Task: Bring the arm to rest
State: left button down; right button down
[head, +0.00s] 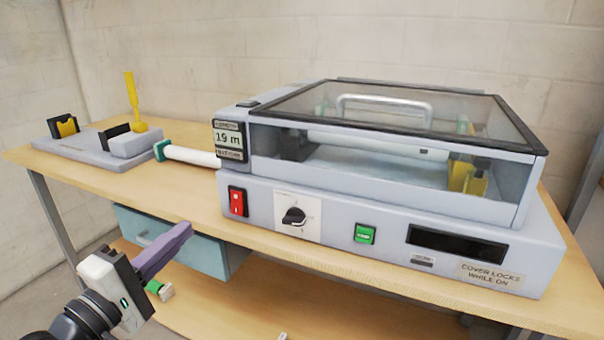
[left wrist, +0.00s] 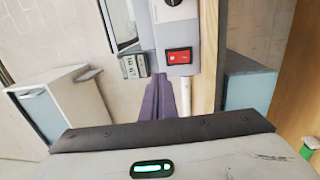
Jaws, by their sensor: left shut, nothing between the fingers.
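My left gripper (head: 186,228) is at the lower left in the head view, in front of the table's front edge. Its purple fingers are shut together with nothing between them, and they also show in the left wrist view (left wrist: 158,84). It is apart from the laminator (head: 390,215), whose clear cover (head: 400,105) is down. My right gripper is not in view.
The wooden table (head: 80,178) carries the laminator and, at the left, a grey stand (head: 85,150) with yellow parts. A white roll (head: 190,156) sticks out of the laminator's left side. A blue-grey drawer unit (head: 205,258) hangs under the tabletop behind my gripper.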

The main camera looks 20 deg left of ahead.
pick_arm(q)
jog(key=s+d+f+m+g, duration=0.2)
jog(key=f+m, duration=0.1)
jog(key=f, duration=0.5)
jog(key=s+d+f+m+g, duration=0.1)
jog(key=d+f+m+g, duration=0.15)
jog(key=f, duration=0.55)
jog(key=s+d+f+m+g, duration=0.1)
jog(key=s+d+f+m, duration=0.2)
jog(key=f, duration=0.5)
jog(key=s+d+f+m+g, duration=0.2)
jog(key=s+d+f+m, duration=0.3)
jog(key=f, duration=0.2)
jog(key=s+d+f+m+g, duration=0.2)
jog(key=s+d+f+m, duration=0.3)
jog(key=d+f, duration=0.1)
jog(key=shift+d+f+g+h, duration=0.15)
jog(key=shift+f+g+h, duration=0.2)
jog(key=shift+f, duration=0.55)
jog(key=shift+m, duration=0.25)
